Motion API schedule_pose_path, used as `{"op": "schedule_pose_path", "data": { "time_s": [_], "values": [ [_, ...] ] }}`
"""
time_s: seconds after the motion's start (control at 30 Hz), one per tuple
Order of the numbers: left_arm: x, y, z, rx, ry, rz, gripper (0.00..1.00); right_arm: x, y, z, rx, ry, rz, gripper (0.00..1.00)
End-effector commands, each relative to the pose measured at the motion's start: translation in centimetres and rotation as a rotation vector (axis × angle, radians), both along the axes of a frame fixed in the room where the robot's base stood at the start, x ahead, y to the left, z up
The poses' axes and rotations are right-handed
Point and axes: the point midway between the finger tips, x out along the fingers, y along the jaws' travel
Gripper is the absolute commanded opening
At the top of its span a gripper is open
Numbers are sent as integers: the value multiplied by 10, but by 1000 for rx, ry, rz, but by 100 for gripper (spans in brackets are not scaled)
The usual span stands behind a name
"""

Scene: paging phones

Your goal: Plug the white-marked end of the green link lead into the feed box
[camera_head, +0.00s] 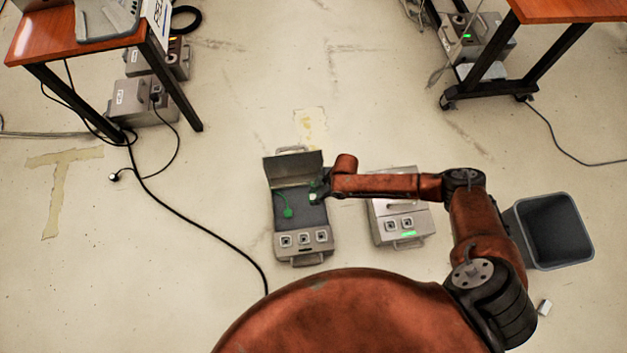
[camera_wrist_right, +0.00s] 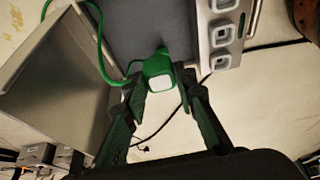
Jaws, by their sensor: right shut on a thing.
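The green link lead (camera_head: 281,196) lies partly in the tray of an open grey case (camera_head: 316,214). Its one green plug (camera_head: 288,212) rests on the tray floor. The white-marked end (camera_head: 312,197) is at my right gripper (camera_head: 319,192), over the case's right side. In the wrist view my right gripper (camera_wrist_right: 164,88) is shut on this green plug (camera_wrist_right: 159,70), its white face towards the camera. I cannot read which box is the feed box. My left gripper is not in view.
A second grey box (camera_head: 415,222) with two sockets and a green light stands right of the open case, partly under my right arm. A dark bin (camera_head: 552,230) stands further right. More boxes (camera_head: 140,103) stand by the left table, with a black cable (camera_head: 205,228) across the floor.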

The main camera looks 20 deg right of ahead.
Motion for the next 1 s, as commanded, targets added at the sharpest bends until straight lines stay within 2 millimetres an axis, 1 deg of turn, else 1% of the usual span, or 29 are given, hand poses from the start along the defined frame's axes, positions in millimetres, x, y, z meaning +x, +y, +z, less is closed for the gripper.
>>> {"op": "schedule_pose_path", "data": {
  "time_s": [0.03, 0.2, 0.7, 0.83, 1.0],
  "values": [
    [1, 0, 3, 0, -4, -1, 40, -4, -7, 2, -3, 1, -2, 1],
    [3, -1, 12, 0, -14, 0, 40, -18, -24, 3, -2, -2, -2, 1],
    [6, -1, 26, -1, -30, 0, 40, -59, -76, 2, -2, -1, -1, 1],
    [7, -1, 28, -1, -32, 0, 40, -68, -87, 2, -1, -1, -3, 1],
    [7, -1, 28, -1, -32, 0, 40, -72, -91, 1, 1, -2, 1, 1]
  ]
}}
